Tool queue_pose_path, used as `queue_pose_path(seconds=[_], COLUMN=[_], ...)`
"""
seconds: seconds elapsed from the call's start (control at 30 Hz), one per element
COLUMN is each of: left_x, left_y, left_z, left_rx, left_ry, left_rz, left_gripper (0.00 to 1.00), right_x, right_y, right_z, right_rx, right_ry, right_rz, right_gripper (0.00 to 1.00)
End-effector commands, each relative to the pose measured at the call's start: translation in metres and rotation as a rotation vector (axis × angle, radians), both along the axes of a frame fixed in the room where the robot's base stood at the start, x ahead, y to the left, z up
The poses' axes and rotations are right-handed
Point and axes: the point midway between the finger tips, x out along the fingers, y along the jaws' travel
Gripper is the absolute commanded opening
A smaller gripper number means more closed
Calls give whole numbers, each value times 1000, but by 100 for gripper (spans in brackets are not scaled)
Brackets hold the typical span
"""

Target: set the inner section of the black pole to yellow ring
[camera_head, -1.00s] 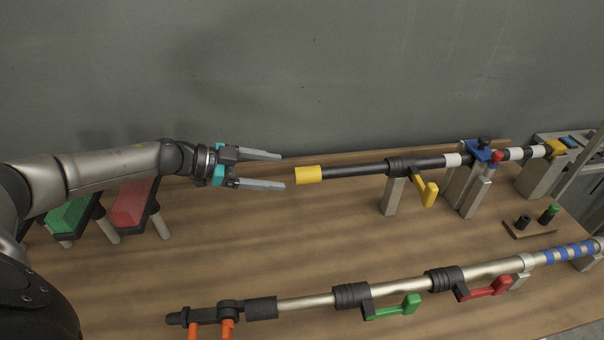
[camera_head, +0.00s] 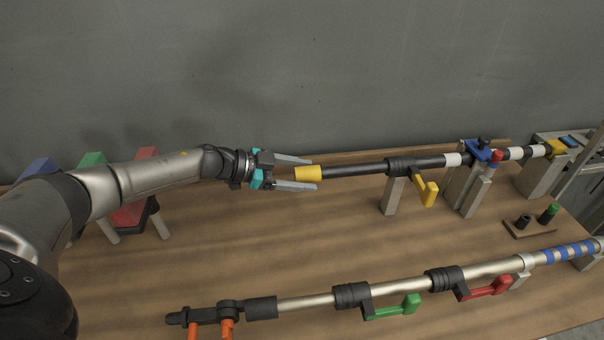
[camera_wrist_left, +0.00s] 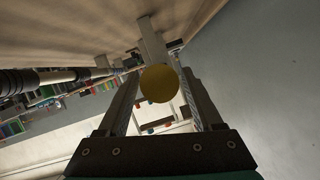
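The black pole (camera_head: 352,169) lies across stands at the back of the table. It has a yellow end cap (camera_head: 308,173) on its left end and a black clamp with a yellow lever (camera_head: 427,190) near its middle. White bands and a blue clamp (camera_head: 484,152) sit further right, and a yellow piece (camera_head: 556,148) is near its far right end. My left gripper (camera_head: 306,173) is open, its fingers on either side of the yellow cap's left part. In the left wrist view the round cap end (camera_wrist_left: 159,84) shows between the open fingers. My right gripper is not seen.
A silver pole (camera_head: 304,301) with green (camera_head: 411,305) and red (camera_head: 490,288) levers runs along the front. A small peg board (camera_head: 530,229) stands at the right. Coloured blocks on a rack are behind my left arm. The table between the poles is clear.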

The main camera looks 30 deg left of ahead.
Motion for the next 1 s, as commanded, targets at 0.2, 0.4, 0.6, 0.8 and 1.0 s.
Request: queue_pose_path(seconds=[0.2,0.4,0.6,0.8,1.0], left_x=[0,0,0,0,-1], left_y=[0,0,0,0,0], left_z=[0,0,0,0,0], left_rx=[0,0,0,0,0], left_ry=[0,0,0,0,0], left_rz=[0,0,-1,-1,-1], left_gripper=[41,19,0,0,0], right_x=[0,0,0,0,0], right_y=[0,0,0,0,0], right_z=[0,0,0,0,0], right_rx=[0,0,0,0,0], right_ry=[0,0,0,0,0], right_rz=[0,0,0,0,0], right_gripper=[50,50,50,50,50])
